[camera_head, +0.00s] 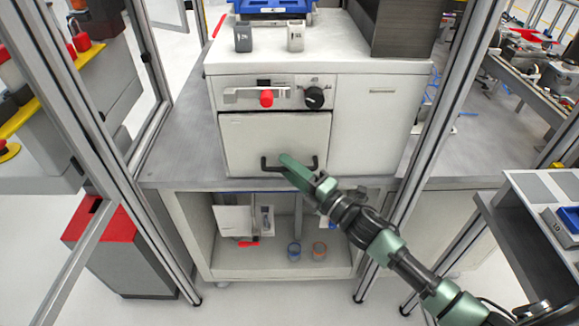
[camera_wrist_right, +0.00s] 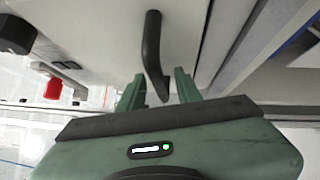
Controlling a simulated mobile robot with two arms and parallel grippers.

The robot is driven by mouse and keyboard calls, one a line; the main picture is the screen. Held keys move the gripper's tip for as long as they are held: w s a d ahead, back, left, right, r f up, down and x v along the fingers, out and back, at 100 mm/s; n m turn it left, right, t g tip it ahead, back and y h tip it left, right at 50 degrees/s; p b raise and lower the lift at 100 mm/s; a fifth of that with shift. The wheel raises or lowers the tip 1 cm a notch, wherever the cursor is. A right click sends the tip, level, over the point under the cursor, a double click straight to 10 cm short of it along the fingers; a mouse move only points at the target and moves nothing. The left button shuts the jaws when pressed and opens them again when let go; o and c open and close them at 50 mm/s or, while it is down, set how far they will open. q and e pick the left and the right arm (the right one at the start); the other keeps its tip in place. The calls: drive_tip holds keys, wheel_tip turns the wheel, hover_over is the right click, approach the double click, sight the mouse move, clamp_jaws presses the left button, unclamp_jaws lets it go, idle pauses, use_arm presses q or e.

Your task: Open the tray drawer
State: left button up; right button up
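The tray drawer (camera_head: 270,138) is the pale front panel of a white machine, below its control strip. It looks closed. A dark bar handle (camera_head: 270,166) runs along its lower edge and also shows in the right wrist view (camera_wrist_right: 151,45). My right gripper (camera_head: 291,163) reaches in from the lower right, at the handle's right half, and hides part of it. In the right wrist view its two green fingers (camera_wrist_right: 157,92) stand apart, with the handle's end appearing between them and gaps on both sides. My left gripper is in neither view.
The control strip above carries a red knob (camera_head: 266,98) and a black dial (camera_head: 314,97). Two small cups and a blue bin (camera_head: 272,7) stand on the machine. Metal frame posts rise on both sides. A lower shelf (camera_head: 270,262) holds small items.

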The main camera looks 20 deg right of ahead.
clamp_jaws()
idle(1.4)
